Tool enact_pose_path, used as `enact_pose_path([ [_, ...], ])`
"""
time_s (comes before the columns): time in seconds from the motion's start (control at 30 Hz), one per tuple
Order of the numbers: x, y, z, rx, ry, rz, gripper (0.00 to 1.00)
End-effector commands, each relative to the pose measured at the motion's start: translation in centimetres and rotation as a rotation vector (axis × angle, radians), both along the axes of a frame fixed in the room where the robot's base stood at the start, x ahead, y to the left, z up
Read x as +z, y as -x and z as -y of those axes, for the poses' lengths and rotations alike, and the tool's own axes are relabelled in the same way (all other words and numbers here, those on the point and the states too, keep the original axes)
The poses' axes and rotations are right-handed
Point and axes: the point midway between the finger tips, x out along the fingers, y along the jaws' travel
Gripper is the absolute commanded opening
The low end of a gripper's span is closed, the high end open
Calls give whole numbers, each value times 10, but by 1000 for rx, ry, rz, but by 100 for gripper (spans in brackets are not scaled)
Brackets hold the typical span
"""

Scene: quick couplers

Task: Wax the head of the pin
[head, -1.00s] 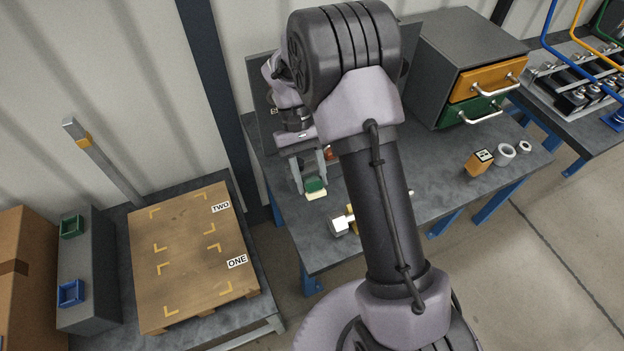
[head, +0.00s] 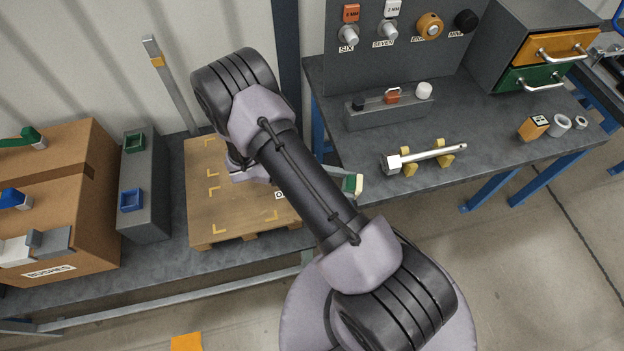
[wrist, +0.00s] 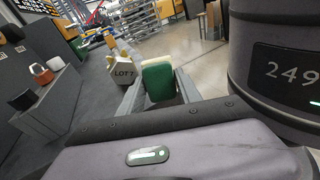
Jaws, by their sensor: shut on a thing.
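The pin (head: 436,156) lies across yellow rests on the dark bench, its pale block-shaped head (head: 393,163) at the left end. In the wrist view the head (wrist: 123,73) faces me and reads "LOT 7". My gripper (head: 352,182) is shut on a green and cream block (head: 354,185), perhaps the wax. The block (wrist: 158,82) shows between the fingers in the wrist view, green side towards me. It is to the left of the pin head in the head view, near the bench's front edge, and looks apart from it. My arm hides part of the gripper.
A grey block (head: 390,117) with black, red and white pieces stands behind the pin. A grey panel (head: 358,75) with labelled pegs rises at the back. A drawer cabinet (head: 510,48) stands at right. A wooden pallet (head: 200,195) and cardboard box (head: 90,170) are left.

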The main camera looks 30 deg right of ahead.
Motion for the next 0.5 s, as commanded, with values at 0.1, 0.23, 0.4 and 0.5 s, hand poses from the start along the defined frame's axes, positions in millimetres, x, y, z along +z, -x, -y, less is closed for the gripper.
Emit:
enact_pose_path([
  [0.1, -5, -8, 16, 149, 59, -38, 0],
  [0.23, -9, -22, 23, 283, 111, -59, 0],
  [0.4, -13, -32, 24, 375, 145, -64, 0],
  [0.5, -13, -33, 24, 383, 148, -64, 0],
])
